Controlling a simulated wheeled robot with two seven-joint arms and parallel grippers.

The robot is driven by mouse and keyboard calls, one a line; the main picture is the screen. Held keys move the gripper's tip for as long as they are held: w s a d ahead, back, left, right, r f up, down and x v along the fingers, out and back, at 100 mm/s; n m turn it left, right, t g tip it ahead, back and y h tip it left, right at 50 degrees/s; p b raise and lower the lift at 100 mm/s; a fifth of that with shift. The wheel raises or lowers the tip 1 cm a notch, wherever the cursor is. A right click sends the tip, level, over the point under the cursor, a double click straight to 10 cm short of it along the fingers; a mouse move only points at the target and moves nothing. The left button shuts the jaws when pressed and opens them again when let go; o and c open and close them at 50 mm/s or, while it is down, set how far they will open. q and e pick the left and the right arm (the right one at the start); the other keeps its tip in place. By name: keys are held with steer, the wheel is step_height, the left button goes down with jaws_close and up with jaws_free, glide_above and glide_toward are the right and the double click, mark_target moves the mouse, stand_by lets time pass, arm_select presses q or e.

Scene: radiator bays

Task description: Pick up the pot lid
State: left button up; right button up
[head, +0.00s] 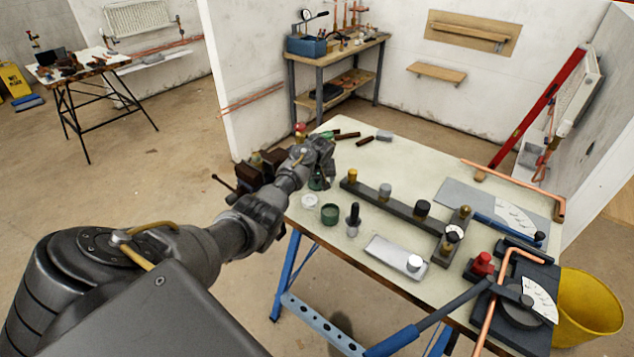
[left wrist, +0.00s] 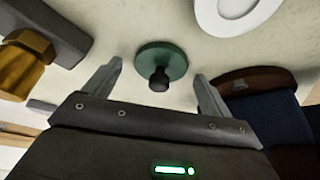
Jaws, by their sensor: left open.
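The pot lid is a green disc with a dark knob, lying on the bench top (head: 395,160). In the left wrist view the lid (left wrist: 161,58) sits just ahead of the gap between my fingers, knob toward me. In the head view the lid (head: 317,184) shows only in part, just below my left gripper (head: 321,158). My left gripper (left wrist: 158,75) is open and empty, its fingers either side of the knob's line. An open green pot (head: 329,214) stands nearer me on the bench. My right gripper is out of view.
A white ring (head: 309,201) lies beside the lid. A vice (head: 255,172) is close on the left. A dark bar with brass and black fittings (head: 398,201) runs on the right. A pipe bender (head: 520,300) and yellow bucket (head: 590,312) are at lower right.

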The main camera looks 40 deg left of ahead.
arm_select(q)
steer(key=shift+c, duration=0.4)
steer(key=c, duration=1)
steer(key=shift+o, duration=0.2)
steer(key=shift+r, duration=0.45)
step_height(320, 180, up, 2)
steer(key=shift+r, duration=0.2)
steer(key=s+d+r, duration=0.8)
steer(key=s+r, duration=0.2)
steer(key=s, duration=0.1)
steer(key=shift+d, duration=0.4)
